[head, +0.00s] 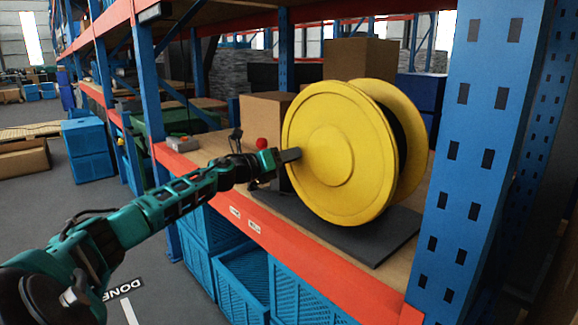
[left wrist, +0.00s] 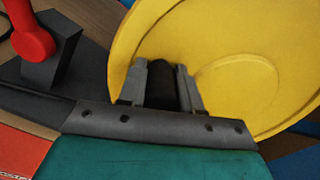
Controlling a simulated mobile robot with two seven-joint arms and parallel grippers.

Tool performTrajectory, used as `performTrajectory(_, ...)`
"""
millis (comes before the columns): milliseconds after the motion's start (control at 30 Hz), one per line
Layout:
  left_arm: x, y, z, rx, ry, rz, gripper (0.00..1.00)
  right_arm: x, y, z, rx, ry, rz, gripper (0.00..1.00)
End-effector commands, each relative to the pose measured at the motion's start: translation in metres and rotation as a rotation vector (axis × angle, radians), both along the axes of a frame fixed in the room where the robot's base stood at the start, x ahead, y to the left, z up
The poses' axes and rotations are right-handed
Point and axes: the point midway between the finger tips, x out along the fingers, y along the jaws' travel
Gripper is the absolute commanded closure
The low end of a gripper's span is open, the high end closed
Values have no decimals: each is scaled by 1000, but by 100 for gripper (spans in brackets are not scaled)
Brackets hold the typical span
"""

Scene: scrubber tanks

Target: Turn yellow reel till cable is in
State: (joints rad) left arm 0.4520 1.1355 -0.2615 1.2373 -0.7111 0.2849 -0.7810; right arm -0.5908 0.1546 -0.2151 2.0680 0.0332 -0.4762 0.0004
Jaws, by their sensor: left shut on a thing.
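The yellow reel (head: 330,165) stands upright on a dark base plate (head: 385,238) on the shelf. Dark cable (head: 397,125) shows between its two flanges. My left gripper (head: 291,155) is at the left edge of the near flange. In the left wrist view, its grey fingers (left wrist: 160,90) are shut on a black handle (left wrist: 161,86) that stands out in front of the yellow flange (left wrist: 240,70). Where the handle joins the flange is hidden. A short black curve at the upper left of that view may be loose cable. My right gripper is out of view.
A red knob (head: 262,143) on a dark block stands left of the reel; it also shows in the left wrist view (left wrist: 32,40). Cardboard boxes (head: 358,62) stand behind. A blue rack post (head: 480,130) rises at right. Blue crates (head: 240,280) sit below the orange beam.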

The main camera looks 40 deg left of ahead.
Motion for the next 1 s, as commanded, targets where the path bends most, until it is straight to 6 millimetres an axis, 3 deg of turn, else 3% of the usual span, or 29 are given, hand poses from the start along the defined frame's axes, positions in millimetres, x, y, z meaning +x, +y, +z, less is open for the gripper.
performTrajectory(300, 0, 4, 14, 97, -13, 7, 100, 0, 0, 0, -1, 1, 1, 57)
performTrajectory(767, 0, 4, 17, 109, -16, 7, 100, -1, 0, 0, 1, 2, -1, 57)
performTrajectory(800, 0, 4, 17, 109, -16, 7, 66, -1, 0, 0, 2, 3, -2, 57)
performTrajectory(1000, 0, 3, 16, 109, -15, 5, 47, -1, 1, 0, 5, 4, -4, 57)
